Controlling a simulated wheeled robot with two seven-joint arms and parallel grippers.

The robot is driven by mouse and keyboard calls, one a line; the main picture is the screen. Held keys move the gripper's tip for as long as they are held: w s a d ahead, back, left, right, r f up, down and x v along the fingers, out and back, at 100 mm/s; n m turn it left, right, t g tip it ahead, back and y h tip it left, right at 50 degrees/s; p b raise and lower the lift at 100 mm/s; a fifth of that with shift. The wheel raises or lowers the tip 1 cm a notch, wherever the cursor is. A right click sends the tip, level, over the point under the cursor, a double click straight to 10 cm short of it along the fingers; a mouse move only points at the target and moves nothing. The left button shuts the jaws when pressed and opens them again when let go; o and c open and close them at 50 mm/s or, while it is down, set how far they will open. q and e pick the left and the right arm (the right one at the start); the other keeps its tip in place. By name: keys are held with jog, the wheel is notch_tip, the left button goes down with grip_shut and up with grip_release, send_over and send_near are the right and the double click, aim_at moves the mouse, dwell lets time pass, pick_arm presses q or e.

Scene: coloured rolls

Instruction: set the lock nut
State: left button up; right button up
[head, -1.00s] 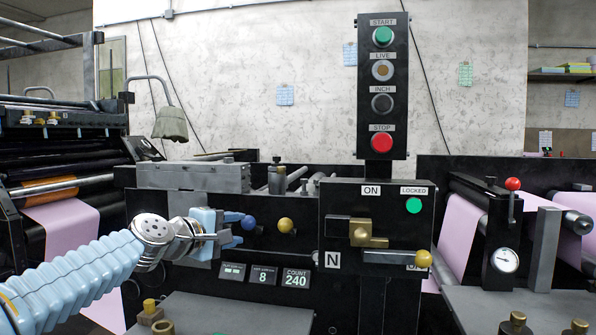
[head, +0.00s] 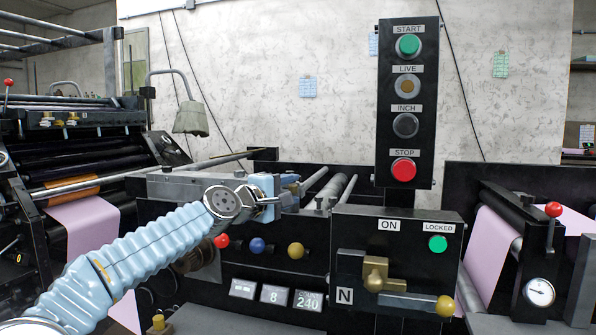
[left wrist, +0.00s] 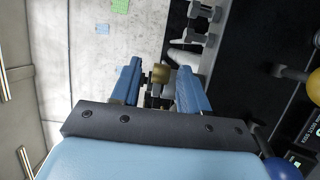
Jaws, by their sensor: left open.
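My left gripper (head: 284,190) is open, at the top of the dark machine body, above the blue knob and yellow knob. In the left wrist view its two blue fingers (left wrist: 158,66) stand apart. A small brass-coloured cylindrical piece (left wrist: 159,74), possibly the lock nut, shows between or just beyond the fingertips; I cannot tell whether they touch it. In the head view the gripper hides that spot. My right gripper is not in view.
A red knob (head: 221,241), blue knob (head: 257,245) and yellow knob (head: 296,250) stick out below the gripper. To the right is a black box with a brass latch (head: 375,273) and a green LOCKED light (head: 437,244). A button column (head: 406,145) rises behind it.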

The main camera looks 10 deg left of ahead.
pick_arm(q)
jog(key=p+x, duration=0.1)
jog(key=x, duration=0.2)
jog(key=shift+w+d+f, duration=0.1)
jog(key=shift+w+d, duration=0.05)
jog(key=shift+w, duration=0.1)
jog(key=shift+c, duration=0.2)
grip_shut()
